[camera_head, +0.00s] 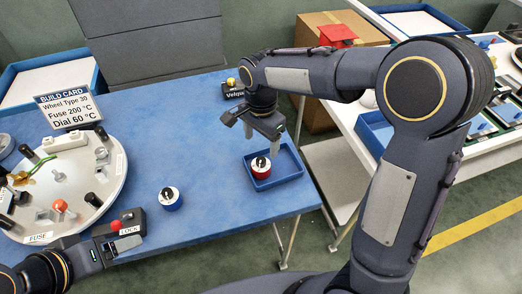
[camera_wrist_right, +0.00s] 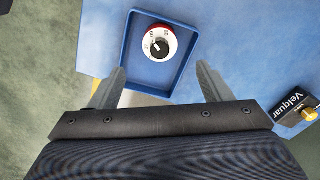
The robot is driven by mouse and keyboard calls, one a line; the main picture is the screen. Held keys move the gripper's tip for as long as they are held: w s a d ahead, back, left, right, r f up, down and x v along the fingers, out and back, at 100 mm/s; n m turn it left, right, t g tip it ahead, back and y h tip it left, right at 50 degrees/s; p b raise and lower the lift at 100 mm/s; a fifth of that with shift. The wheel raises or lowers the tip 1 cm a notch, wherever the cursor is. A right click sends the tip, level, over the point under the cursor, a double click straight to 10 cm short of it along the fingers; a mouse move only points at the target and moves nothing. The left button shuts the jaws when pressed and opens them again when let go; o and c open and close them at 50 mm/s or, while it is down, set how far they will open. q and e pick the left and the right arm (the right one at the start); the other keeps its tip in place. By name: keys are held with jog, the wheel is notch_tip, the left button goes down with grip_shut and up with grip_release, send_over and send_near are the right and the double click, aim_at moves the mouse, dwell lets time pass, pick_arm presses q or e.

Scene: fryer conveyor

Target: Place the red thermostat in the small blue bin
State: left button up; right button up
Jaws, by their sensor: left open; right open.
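The red thermostat (camera_head: 261,167) has a white dial top with a black knob. It sits inside the small blue bin (camera_head: 291,174), toward the bin's left side in the head view. In the right wrist view the thermostat (camera_wrist_right: 160,43) lies within the walls of the bin (camera_wrist_right: 127,45). My right gripper (camera_head: 262,137) is open and empty above the bin, its fingers apart and clear of the thermostat. A blue thermostat (camera_head: 170,197) stands on the table. My left gripper (camera_head: 118,240) is at the lower left, near the lock box, with its fingers hard to make out.
A round white board (camera_head: 110,185) with several parts fills the table's left. A build card (camera_head: 68,108) stands behind it. A lock box with a red button (camera_head: 116,225) is at the front. A Velquor box (camera_wrist_right: 290,108) is near the right gripper.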

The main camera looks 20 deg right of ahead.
jog(key=shift+r, duration=0.75)
jog(key=s+d+r+n+t+y, duration=0.25)
jog(key=s+d+r+n, duration=0.2)
jog(key=s+d, duration=0.4)
jog(key=s+a+f+n+t+y, duration=0.1)
jog(key=s+n+t, duration=0.2)
jog(key=s, duration=1)
jog(key=n, duration=0.3)
jog(key=shift+s+f, duration=0.3)
jog(key=shift+f, duration=0.05)
